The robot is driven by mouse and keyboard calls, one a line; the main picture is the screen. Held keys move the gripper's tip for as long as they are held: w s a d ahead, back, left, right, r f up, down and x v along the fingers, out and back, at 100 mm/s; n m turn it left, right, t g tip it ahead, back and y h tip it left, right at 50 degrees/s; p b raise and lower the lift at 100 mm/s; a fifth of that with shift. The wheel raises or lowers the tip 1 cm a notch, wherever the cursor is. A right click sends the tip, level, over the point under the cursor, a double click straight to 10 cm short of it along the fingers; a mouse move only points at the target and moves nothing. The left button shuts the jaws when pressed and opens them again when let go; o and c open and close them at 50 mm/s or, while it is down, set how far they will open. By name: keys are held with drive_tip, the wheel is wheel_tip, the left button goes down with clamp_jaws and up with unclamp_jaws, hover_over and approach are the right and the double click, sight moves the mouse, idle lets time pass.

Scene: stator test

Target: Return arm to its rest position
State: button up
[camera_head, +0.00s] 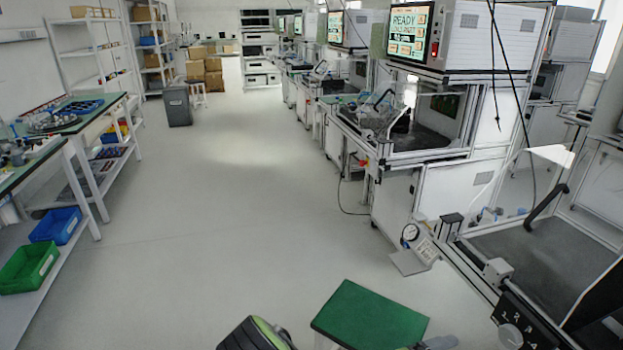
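My gripper does not show in the camera_head view, and no part of my arm can be made out for sure. A dark rounded part with a bright green edge shows at the bottom edge, left of a green-topped surface (368,318); I cannot tell whether it is mine. The test machine (470,45) at the right has a screen (409,33) reading "READY".
A workbench (70,122) with trays stands at the left, with a blue bin (55,226) and a green bin (28,265) below. A grey bin (177,106) stands farther back. Machines line the right side. The middle floor (220,200) is clear.

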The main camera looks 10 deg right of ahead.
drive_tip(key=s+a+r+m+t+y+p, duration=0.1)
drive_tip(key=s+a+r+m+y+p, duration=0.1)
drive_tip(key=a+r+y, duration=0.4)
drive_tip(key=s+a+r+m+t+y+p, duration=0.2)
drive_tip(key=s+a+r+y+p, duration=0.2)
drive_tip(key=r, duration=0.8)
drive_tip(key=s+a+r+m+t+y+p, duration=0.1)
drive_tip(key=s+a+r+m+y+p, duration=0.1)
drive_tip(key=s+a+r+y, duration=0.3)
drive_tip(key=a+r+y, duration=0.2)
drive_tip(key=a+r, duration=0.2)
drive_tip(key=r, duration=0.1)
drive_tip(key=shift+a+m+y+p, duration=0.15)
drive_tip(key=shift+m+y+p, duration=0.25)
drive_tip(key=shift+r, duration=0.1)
